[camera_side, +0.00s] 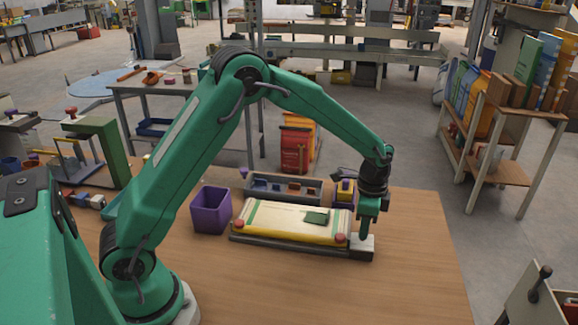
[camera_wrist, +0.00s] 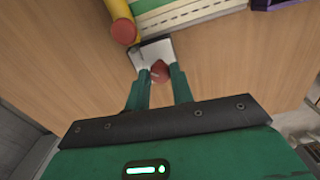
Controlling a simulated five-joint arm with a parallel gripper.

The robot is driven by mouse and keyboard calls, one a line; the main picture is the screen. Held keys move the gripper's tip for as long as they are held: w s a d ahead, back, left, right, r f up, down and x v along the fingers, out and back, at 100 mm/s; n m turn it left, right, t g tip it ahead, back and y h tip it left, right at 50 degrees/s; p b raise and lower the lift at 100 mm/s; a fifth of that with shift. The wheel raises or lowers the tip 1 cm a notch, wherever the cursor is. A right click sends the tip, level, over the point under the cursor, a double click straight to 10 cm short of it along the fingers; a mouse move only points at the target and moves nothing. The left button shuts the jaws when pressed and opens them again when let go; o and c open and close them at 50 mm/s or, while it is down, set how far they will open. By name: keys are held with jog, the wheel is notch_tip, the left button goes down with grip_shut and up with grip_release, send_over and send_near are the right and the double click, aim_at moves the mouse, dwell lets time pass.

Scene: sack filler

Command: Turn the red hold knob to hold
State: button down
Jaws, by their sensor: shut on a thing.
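My gripper (camera_side: 366,230) points down at the right end of the sack filler (camera_side: 290,240). In the wrist view my gripper (camera_wrist: 159,74) has its two green fingers closed on the red hold knob (camera_wrist: 159,69), one on each side. The knob sits on a pale metal plate (camera_wrist: 152,51) beyond the sack's corner. A pale mark shows on the knob, but its setting cannot be read. In the side view the fingers hide the knob above the pale block (camera_side: 363,247). A yellow and cream sack (camera_side: 285,218) with green bands lies on the filler.
A separate red cap (camera_wrist: 124,31) is close to my fingers at the sack's corner; another red cap (camera_side: 240,223) is at the left corner. A purple bin (camera_side: 211,212) stands left, and a grey tray (camera_side: 262,193) behind. The table's front is clear.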

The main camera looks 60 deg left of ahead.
jog(key=shift+m, duration=0.6)
jog(key=c, duration=1.2)
grip_release()
jog(key=shift+r, duration=0.1)
jog(key=shift+r, duration=3.8)
jog(key=shift+r, duration=0.15)
